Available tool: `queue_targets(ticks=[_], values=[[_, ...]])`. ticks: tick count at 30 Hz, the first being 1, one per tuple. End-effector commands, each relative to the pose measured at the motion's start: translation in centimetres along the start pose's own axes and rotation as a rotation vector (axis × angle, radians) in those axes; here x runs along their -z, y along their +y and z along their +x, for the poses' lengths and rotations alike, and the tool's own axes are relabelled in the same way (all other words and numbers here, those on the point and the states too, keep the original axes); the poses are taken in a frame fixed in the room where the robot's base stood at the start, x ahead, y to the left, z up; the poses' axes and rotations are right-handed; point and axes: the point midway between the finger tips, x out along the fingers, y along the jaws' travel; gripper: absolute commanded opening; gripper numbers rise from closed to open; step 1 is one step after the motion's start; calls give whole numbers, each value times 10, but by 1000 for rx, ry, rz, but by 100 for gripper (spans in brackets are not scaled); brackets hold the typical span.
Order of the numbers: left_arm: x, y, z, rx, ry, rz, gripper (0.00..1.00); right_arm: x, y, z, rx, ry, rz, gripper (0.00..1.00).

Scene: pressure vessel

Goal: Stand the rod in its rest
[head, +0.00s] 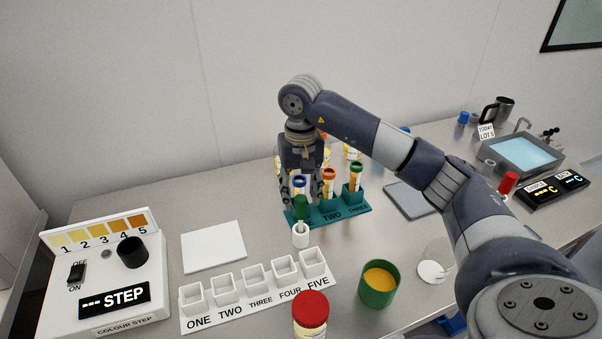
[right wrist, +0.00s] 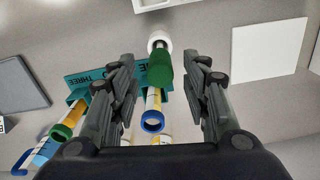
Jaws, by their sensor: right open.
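The rod (head: 301,206) has a green grip and looks upright, its pale lower end at the mouth of a small white cup-like rest (head: 300,237). How deep it sits in the rest cannot be told. In the right wrist view the green grip of the rod (right wrist: 160,68) shows between the fingers, with the white rest (right wrist: 159,39) beyond it. My right gripper (right wrist: 160,72) is open, with a gap between each finger and the grip. In the head view the right gripper (head: 300,184) points down just above the grip. My left gripper is out of view.
A teal rack (head: 329,214) with capped tubes stands close behind the rod. White lettered cups (head: 245,298) stand in front, beside a red-lidded jar (head: 311,312) and a green cup (head: 379,285). A white pad (head: 213,246) and the colour step box (head: 105,285) are at left.

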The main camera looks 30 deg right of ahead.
Motion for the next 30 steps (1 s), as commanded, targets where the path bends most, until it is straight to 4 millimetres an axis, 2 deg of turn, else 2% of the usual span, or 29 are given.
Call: queue_targets(ticks=[1, 5, 12, 19, 30], values=[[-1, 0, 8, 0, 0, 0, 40, 1, 0, -8, 1, 6, 1, 43], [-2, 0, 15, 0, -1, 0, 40, 1, 0, -33, 2, 5, 0, 43], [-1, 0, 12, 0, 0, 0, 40, 1, 1, -66, -1, 3, 2, 43], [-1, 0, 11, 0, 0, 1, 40, 0, 0, -79, 0, 0, 1, 43], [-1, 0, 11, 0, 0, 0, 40, 0, 0, -80, -1, -1, 1, 43]])
